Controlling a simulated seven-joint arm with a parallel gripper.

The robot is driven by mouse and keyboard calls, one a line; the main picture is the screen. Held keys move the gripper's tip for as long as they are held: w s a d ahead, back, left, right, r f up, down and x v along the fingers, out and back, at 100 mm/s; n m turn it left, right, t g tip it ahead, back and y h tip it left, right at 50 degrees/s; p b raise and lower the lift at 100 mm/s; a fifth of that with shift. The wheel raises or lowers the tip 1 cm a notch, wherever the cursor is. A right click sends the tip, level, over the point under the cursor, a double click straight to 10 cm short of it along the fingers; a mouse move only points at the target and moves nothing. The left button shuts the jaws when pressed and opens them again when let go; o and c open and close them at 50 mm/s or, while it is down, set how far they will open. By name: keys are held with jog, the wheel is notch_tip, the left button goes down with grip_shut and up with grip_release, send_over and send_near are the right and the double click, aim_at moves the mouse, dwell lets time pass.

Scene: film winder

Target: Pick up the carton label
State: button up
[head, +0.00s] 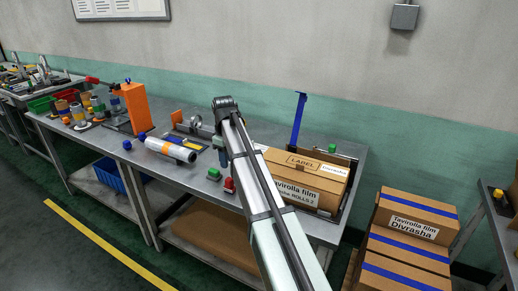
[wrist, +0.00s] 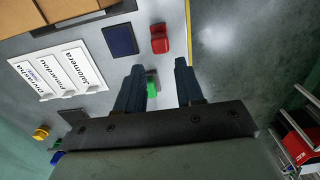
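In the wrist view, several white label cards (wrist: 60,70) lie side by side on the grey table, left of my gripper. In the head view my arm mostly hides that spot. My gripper (wrist: 157,68) is open, with its two fingers apart and nothing held between them. A green button (wrist: 152,85) shows below, between the fingers. In the head view my gripper (head: 222,160) points down over the table, left of the brown carton (head: 318,188). The carton has a LABEL marking on top and Tavirolla film on its front.
A red block or button (wrist: 159,40) and a dark blue pad (wrist: 120,40) lie close to the cards. A film roll (head: 170,149) and an orange stand (head: 137,108) are left on the table. Stacked cartons (head: 410,235) stand on the right.

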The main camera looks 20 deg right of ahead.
jog(key=w+d, duration=0.2)
jog(key=d, duration=0.3)
jog(key=r+m, duration=0.1)
jog(key=m, duration=1.7)
send_over(261, 146)
jog(key=w+a, duration=0.2)
jog(key=a, duration=0.2)
notch_tip(261, 146, down, 14)
jog(key=shift+a+r, duration=0.1)
jog(key=shift+r, duration=0.15)
grip_shut()
